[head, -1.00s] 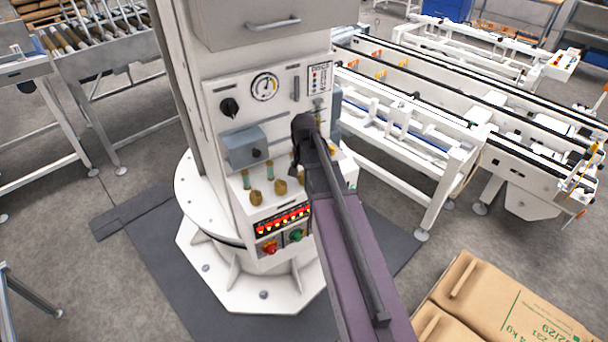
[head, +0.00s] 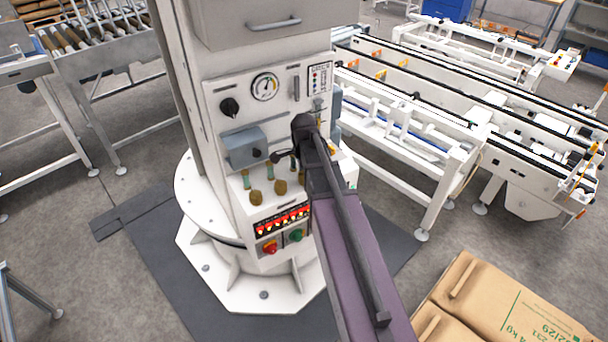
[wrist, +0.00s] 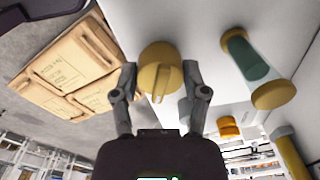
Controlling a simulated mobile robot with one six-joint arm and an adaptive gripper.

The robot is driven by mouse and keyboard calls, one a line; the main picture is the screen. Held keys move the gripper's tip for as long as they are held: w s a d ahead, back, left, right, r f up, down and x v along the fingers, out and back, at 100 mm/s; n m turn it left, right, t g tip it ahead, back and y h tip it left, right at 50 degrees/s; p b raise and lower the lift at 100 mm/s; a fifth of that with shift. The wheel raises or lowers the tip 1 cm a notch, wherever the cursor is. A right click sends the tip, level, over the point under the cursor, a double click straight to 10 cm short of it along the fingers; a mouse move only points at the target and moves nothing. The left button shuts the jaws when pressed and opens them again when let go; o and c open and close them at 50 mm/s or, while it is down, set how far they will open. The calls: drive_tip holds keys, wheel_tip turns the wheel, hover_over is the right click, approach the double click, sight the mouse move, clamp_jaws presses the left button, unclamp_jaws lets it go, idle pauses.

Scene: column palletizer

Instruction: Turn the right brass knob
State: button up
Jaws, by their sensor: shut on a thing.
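A round brass knob (wrist: 160,72) with a raised grip bar sits between the two fingers of my gripper (wrist: 159,80) in the wrist view. The fingers are shut on it, one on each side. In the head view my arm covers this knob, and dark parts of my gripper (head: 284,158) show beside the arm, in front of the panel. Two other brass knobs, a left one (head: 255,198) and a middle one (head: 280,187), show on the white column's lower panel.
A green sight tube (wrist: 248,58) with a brass end stands close beside the held knob. Below the knobs are a red-lit display (head: 282,219), a red knob (head: 270,247) and a green knob (head: 296,235). A grey box (head: 245,147) juts out above. Cartons (head: 500,310) lie at lower right.

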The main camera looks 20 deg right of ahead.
drive_tip(key=m, duration=0.6)
drive_tip(key=shift+s, duration=0.15)
drive_tip(key=m, duration=0.6)
drive_tip(key=shift+m, duration=0.3)
drive_tip(key=o, duration=1.1)
drive_tip(key=shift+o, duration=0.2)
